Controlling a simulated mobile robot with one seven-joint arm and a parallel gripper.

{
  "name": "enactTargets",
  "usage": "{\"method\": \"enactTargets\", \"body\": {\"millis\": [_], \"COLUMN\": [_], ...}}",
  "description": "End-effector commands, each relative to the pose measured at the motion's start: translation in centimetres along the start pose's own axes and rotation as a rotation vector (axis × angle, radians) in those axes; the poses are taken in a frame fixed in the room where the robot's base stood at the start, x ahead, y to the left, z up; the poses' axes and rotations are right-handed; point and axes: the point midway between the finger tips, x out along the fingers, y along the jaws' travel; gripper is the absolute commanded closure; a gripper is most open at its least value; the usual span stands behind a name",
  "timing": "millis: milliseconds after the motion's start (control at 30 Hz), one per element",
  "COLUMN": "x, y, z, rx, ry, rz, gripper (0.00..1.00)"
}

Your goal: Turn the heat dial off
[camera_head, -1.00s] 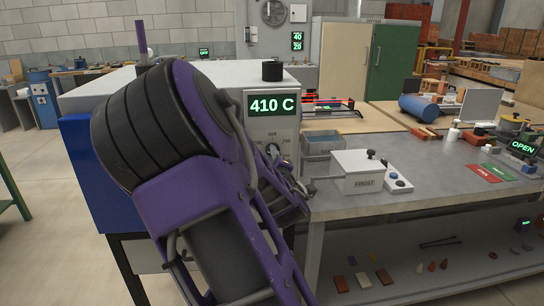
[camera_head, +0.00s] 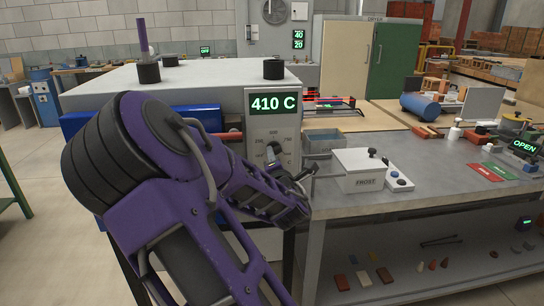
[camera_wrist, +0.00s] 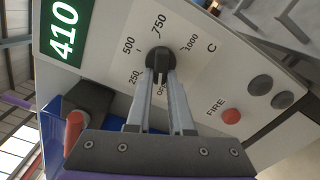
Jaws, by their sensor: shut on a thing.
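The heat dial (camera_wrist: 159,60) is a black knob on a pale control panel (camera_wrist: 110,40), ringed by marks 250, 500, 750, 1000 and OFF. My gripper (camera_wrist: 160,72) is shut on the dial, one finger on each side of its grip. I cannot tell which mark the dial points at. In the head view the panel front (camera_head: 258,128) carries a green display (camera_head: 272,104) reading 410 C. My gripper (camera_head: 276,160) is partly hidden behind my purple arm there.
A blue-sided furnace with a pale top (camera_head: 200,80) stands behind my arm.

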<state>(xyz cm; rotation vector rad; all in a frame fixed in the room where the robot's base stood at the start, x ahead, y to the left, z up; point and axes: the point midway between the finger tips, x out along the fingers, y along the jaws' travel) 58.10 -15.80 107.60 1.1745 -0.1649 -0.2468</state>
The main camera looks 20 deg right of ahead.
Motion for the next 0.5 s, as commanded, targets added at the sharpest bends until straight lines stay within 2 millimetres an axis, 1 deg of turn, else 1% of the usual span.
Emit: {"method": "enactTargets", "body": {"millis": [200,500], "x": [0.07,0.08], "y": [0.09,0.05], "z": [0.1,0.16], "rx": [-0.1,-0.15], "ry": [-0.002,-0.003], "rz": [0.005,0.005], "gripper": [1.0,1.0]}}
